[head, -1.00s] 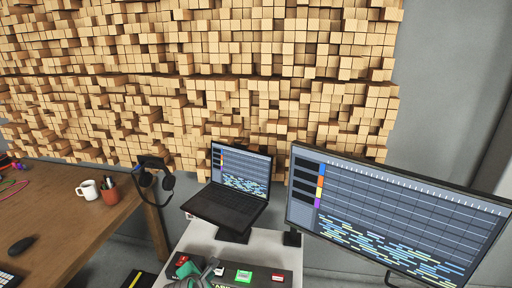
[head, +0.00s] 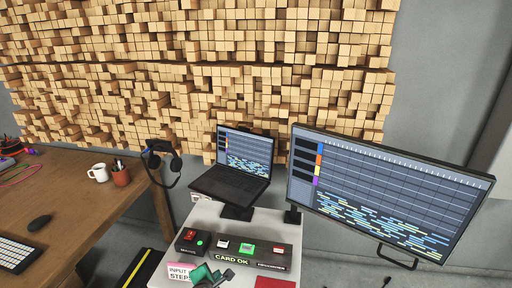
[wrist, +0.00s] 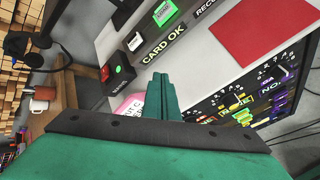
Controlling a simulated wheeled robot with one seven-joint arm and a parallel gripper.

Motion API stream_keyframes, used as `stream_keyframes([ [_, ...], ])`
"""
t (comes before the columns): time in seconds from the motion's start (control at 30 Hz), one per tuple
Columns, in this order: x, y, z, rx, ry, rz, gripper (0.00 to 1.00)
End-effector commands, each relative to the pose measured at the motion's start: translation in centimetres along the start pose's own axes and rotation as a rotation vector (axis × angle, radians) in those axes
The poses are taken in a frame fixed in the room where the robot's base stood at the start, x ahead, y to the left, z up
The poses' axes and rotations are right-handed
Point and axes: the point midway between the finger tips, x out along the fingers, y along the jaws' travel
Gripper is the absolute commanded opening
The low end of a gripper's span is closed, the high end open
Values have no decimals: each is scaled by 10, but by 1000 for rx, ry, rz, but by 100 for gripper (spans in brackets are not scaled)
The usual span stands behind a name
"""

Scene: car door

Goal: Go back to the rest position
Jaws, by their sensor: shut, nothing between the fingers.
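My gripper (head: 209,276) shows at the bottom edge of the head view, in front of a white console (head: 257,223). Its green fingers are together and empty; the wrist view shows the closed fingers (wrist: 161,96) in the middle. A dark button panel (head: 232,248) with a "CARD OK" label lies on the console just beyond the gripper. A pink and white "INPUT STEP" card (head: 181,272) is just left of the gripper, partly behind the fingers in the wrist view.
A laptop (head: 232,185) stands behind the console, with a large monitor (head: 385,195) to its right. Headphones (head: 162,163) hang at the edge of a wooden desk (head: 85,205) on the left, holding a white mug (head: 99,173). A red square (head: 275,283) lies on the console.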

Motion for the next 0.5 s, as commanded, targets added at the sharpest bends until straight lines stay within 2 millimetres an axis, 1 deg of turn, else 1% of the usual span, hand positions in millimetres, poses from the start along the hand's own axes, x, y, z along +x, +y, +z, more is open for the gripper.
stream_keyframes([
  [0.03, 1, -10, -4, 28, 5, 3, 0],
  [0.13, 2, -25, -10, 97, 12, 22, 0],
  [0.27, 2, -54, -21, 220, 26, 50, 0],
  [0.37, -3, -81, -33, 345, 43, 79, 0],
  [0.5, -15, -118, -46, 529, 65, 122, 0],
])
